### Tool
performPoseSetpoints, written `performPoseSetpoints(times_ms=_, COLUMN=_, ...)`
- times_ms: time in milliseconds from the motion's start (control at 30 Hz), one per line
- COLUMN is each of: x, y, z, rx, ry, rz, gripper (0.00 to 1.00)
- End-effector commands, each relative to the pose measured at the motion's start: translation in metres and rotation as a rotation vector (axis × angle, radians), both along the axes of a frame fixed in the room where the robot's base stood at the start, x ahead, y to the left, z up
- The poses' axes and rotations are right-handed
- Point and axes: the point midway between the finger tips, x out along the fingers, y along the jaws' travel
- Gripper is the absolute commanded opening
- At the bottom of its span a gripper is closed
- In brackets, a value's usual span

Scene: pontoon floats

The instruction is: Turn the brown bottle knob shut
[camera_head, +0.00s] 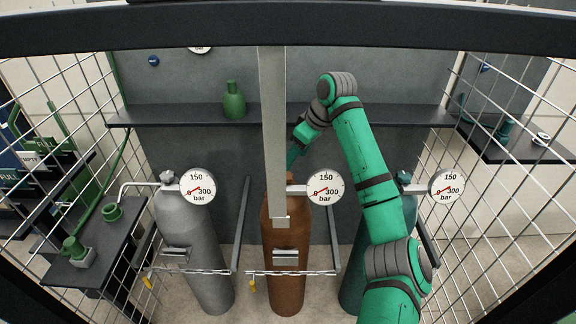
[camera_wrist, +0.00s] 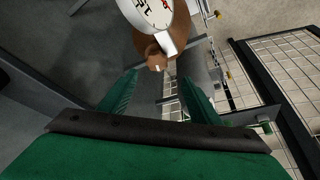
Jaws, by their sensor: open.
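The brown bottle (camera_head: 285,262) stands upright in the middle of the rack in the head view, partly covered by a grey vertical post. Its top and knob are mostly hidden there by the post. In the wrist view its brown knob (camera_wrist: 155,60) shows beyond my fingertips, at the upper middle, close to the white gauge (camera_wrist: 157,14). My gripper (camera_wrist: 158,82) is open, with its two green fingers apart and nothing between them. The knob lies ahead of the gap, seemingly not touched. In the head view my gripper (camera_head: 291,160) is just above the bottle's top, partly behind the post.
A grey bottle (camera_head: 190,245) stands left and a teal bottle (camera_head: 353,262) right, partly behind my arm. The grey post (camera_head: 273,120) runs down before the brown bottle. A shelf (camera_head: 185,115) with a green bottle (camera_head: 234,101) is behind. Mesh panels (camera_head: 500,190) enclose the sides.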

Motion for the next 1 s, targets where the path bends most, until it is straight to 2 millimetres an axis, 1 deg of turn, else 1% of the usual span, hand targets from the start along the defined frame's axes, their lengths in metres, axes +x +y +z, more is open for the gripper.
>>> performPoseSetpoints(times_ms=67, x=-0.001, y=-0.006, z=0.005, rx=-0.013, ry=0.006, rz=0.000, gripper=0.57)
performPoseSetpoints(times_ms=167, x=-0.001, y=-0.006, z=0.002, rx=-0.016, ry=0.010, rz=0.001, gripper=0.57)
performPoseSetpoints(times_ms=267, x=0.002, y=-0.004, z=-0.009, rx=-0.016, ry=0.012, rz=0.000, gripper=0.57)
performPoseSetpoints(times_ms=500, x=0.011, y=0.010, z=-0.049, rx=-0.015, ry=0.012, rz=-0.001, gripper=0.57)
performPoseSetpoints(times_ms=700, x=0.018, y=0.020, z=-0.076, rx=-0.014, ry=0.009, rz=0.000, gripper=0.57)
performPoseSetpoints(times_ms=833, x=0.021, y=0.024, z=-0.087, rx=-0.014, ry=0.010, rz=0.001, gripper=0.57)
performPoseSetpoints(times_ms=1000, x=0.023, y=0.025, z=-0.092, rx=-0.013, ry=0.007, rz=-0.001, gripper=0.57)
